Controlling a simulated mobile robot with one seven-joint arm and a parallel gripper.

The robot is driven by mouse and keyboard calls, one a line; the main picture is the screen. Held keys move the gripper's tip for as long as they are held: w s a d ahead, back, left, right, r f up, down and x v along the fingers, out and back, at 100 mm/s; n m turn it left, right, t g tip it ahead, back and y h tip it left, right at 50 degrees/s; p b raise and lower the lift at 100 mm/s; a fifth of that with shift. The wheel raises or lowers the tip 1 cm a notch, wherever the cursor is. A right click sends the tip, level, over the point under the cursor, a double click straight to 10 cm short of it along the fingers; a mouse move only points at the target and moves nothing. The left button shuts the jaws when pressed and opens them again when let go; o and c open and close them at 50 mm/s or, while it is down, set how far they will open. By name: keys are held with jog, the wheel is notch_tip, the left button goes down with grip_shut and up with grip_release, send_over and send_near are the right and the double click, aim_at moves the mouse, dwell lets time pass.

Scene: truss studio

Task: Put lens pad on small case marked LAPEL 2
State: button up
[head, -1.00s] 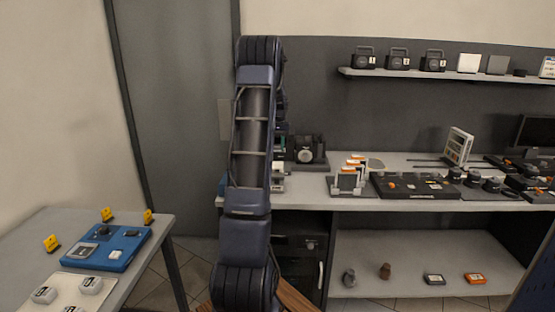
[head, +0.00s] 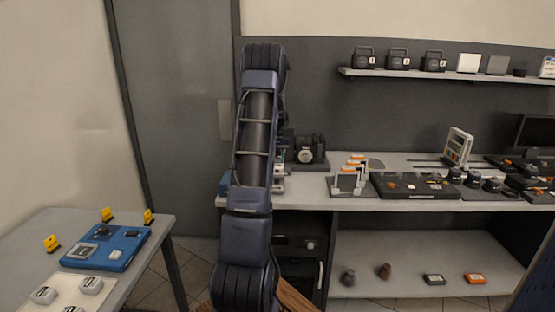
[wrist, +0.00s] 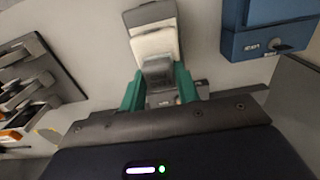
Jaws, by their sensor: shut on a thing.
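In the wrist view, my gripper (wrist: 158,78) has green fingers on both sides of a small grey thing (wrist: 157,68) and is shut on it. I cannot tell for certain whether this is the lens pad. Beyond it lie a pale pad-like piece (wrist: 153,42) and a dark grey piece (wrist: 149,14), in line with the fingers. In the head view my arm hides my gripper.
A blue tray (head: 82,262) and several yellow markers (head: 107,214) are on the left table (head: 187,225). The back counter (head: 300,203) is crowded with gear. In the wrist view a blue box (wrist: 240,45) stands close on the right and dark racks (wrist: 35,80) on the left.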

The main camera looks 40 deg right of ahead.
jog(key=o, duration=0.9)
jog(key=shift+f, duration=0.1)
jog(key=shift+o, duration=0.2)
notch_tip(320, 180, up, 12)
jog(key=shift+r, duration=0.2)
jog(key=s+a+r+n+t, duration=0.1)
jog(key=a+r, duration=0.3)
jog(key=a, duration=0.7)
jog(key=s+a+r+n+h, duration=0.1)
jog(key=a+r+n, duration=0.15)
jog(key=a, duration=0.75)
jog(key=s+a+r+n+t, duration=0.1)
jog(key=a+r, duration=0.3)
jog(key=a, duration=0.7)
jog(key=s+a+f+n+t, duration=0.1)
jog(key=s+a+f+n, duration=0.1)
jog(key=s+a, duration=0.9)
jog(key=s+a+f+n+t+y, duration=0.1)
jog(key=s+a+f+n, duration=0.1)
jog(key=s+a, duration=0.8)
jog(key=shift+s+a+f+t, duration=0.35)
jog(key=shift+a+f, duration=0.15)
jog(key=shift+a, duration=0.4)
jog(key=shift+n, duration=0.25)
